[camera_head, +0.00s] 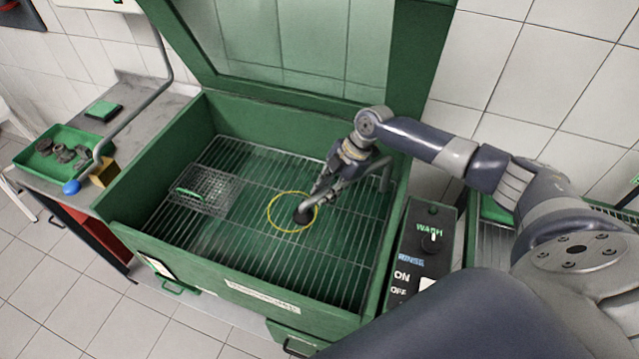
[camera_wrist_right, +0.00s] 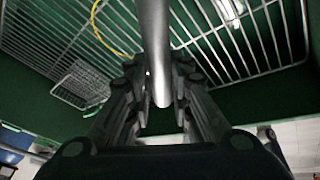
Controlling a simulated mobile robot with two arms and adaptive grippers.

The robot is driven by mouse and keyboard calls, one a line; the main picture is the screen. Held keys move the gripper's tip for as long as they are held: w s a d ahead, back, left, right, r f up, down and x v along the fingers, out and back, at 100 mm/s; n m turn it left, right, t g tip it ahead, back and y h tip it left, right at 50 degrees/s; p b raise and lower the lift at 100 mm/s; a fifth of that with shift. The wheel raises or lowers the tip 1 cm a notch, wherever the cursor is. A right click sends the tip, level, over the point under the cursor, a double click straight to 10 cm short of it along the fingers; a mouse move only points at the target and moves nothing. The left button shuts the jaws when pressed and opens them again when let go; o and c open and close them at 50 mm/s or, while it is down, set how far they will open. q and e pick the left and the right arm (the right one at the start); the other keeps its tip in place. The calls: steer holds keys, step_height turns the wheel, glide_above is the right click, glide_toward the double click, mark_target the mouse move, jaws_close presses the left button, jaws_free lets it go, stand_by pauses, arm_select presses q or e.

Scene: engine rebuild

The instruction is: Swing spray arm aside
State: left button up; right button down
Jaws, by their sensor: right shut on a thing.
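The spray arm is a grey tube inside the open green wash cabinet (camera_head: 150,200). Its dark round nozzle end (camera_head: 303,215) hangs over the wire rack, inside a yellow ring (camera_head: 271,222). My right gripper (camera_head: 322,185) reaches down into the cabinet from the right and is shut on the tube. In the right wrist view the spray arm (camera_wrist_right: 155,45) runs between the two dark fingers (camera_wrist_right: 160,95). The gripper and wrist hide part of the tube in the head view. My left gripper is not in view.
A small wire basket (camera_head: 207,190) stands on the rack (camera_head: 240,245) at the left. The lid (camera_head: 290,40) is raised. A control box (camera_head: 425,250) is at the front right. On the left counter are a green tray (camera_head: 40,165) of parts and a blue-tipped pipe (camera_head: 125,122).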

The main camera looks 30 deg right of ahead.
steer(key=s+d+n+g, duration=0.2)
steer(key=s+d+n, duration=0.2)
steer(key=s, duration=0.6)
steer(key=shift+s+n+g+b, duration=0.3)
steer(key=shift+n+b, duration=0.1)
steer(key=shift+n, duration=0.5)
steer(key=shift+r, duration=0.1)
steer(key=c, duration=1.4)
jaws_free()
steer(key=shift+c, duration=0.2)
steer(key=shift+s, duration=0.1)
steer(key=v, duration=1.2)
steer(key=shift+d, duration=0.2)
